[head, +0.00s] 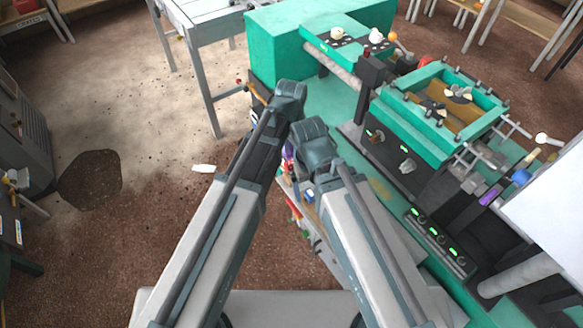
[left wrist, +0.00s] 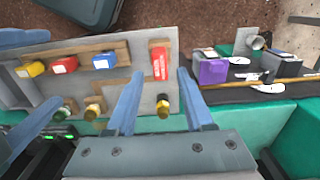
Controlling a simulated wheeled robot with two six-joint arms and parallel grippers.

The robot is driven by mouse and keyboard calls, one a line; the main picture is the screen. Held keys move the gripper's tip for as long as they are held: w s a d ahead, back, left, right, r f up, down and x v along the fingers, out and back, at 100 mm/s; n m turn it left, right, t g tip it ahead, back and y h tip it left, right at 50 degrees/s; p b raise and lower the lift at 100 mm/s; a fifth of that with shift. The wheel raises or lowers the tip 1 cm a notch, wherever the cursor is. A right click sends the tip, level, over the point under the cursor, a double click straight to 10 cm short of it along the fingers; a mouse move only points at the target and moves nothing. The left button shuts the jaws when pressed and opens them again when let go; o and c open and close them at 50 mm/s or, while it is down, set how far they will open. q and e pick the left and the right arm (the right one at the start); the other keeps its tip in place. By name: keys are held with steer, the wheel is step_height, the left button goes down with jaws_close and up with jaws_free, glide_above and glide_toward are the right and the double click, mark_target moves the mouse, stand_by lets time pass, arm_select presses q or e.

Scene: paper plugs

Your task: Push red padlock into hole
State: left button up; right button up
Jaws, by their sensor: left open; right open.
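In the left wrist view, a red padlock-like block (left wrist: 160,65) with a white label sits on a small wooden strip of a grey panel (left wrist: 150,30). My left gripper (left wrist: 160,76) is open, with one blue finger on each side of this block in the picture; contact cannot be told. A brass knob (left wrist: 163,106) shows between the fingers, nearer the palm. A second red block (left wrist: 64,65) sits further left on a longer wooden strip. I cannot make out the hole. In the head view, my arms hide the fingertips; my right gripper's wrist (head: 315,150) is lower.
A blue block (left wrist: 104,61) and a yellow block (left wrist: 30,69) share the longer strip. A dark tray (left wrist: 265,87) with a purple box (left wrist: 212,71) is at right.

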mark_target(291, 161)
arm_select(q)
steer(key=shift+f+b, duration=1.85)
steer(key=shift+f, duration=0.1)
arm_select(e)
steer(key=shift+f, duration=1.95)
arm_select(q)
jaws_close()
steer(key=shift+r, duration=0.2)
arm_select(e)
steer(key=shift+r, duration=0.2)
arm_select(q)
steer(key=shift+r+p, duration=2.4)
steer(key=shift+p, duration=0.2)
arm_select(e)
steer(key=shift+r, duration=2.4)
arm_select(q)
steer(key=shift+r, duration=0.1)
arm_select(e)
steer(key=shift+r, duration=0.15)
